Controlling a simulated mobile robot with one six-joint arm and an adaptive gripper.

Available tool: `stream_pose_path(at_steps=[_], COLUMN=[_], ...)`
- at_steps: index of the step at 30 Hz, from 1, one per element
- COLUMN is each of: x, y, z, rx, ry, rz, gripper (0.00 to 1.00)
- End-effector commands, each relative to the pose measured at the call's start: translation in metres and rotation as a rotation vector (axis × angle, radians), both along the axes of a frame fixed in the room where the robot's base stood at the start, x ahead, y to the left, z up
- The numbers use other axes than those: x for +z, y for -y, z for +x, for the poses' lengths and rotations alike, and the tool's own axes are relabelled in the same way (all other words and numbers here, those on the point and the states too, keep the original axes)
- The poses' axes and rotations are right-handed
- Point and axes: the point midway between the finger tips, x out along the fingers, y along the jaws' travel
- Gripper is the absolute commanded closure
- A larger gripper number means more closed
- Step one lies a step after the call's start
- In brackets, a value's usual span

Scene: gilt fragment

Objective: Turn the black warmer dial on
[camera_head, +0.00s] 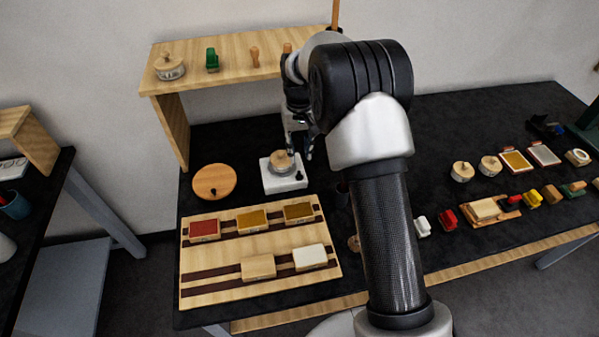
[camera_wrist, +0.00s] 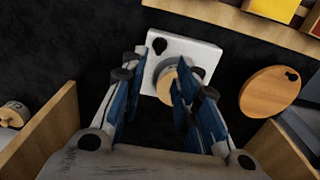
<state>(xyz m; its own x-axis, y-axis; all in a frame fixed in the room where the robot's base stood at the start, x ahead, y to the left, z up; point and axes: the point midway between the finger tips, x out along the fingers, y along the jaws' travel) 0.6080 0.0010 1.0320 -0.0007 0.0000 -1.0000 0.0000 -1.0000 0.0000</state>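The white square warmer (camera_head: 285,183) stands on the black table, left of my arm. Its small black dial (camera_head: 298,175) is near the front right corner. In the wrist view the warmer (camera_wrist: 195,52) is at the top, with the dial (camera_wrist: 158,46) just beyond the gap between my fingertips. A round wood-topped pot (camera_head: 281,162) sits on the warmer; in the wrist view my right-hand finger partly hides it. My gripper (camera_head: 300,154) points down above the back right of the warmer. Its blue-padded fingers (camera_wrist: 158,62) are apart, with nothing held between them.
A round wooden disc (camera_head: 214,182) lies left of the warmer. A wooden board (camera_head: 215,262) with coloured blocks lies in front. A wooden shelf (camera_head: 228,69) stands behind. Several small objects, including a red block (camera_head: 448,218), are at the right.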

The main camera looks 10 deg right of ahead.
Motion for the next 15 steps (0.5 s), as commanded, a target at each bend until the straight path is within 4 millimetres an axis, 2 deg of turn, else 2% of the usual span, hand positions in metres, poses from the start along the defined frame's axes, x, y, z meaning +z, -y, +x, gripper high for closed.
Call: stream_pose_path(at_steps=[1,6,9,15], x=[-0.015,-0.051,-0.068,-0.089], y=[0.0,0.0,0.0,0.0], z=[-0.001,-0.001,-0.001,0.0], rx=[0.0,0.0,0.0,0.0], ry=[-0.003,-0.003,-0.003,0.0], rz=[0.0,0.0,0.0,0.0], gripper=[0.72,0.72,0.72,0.72])
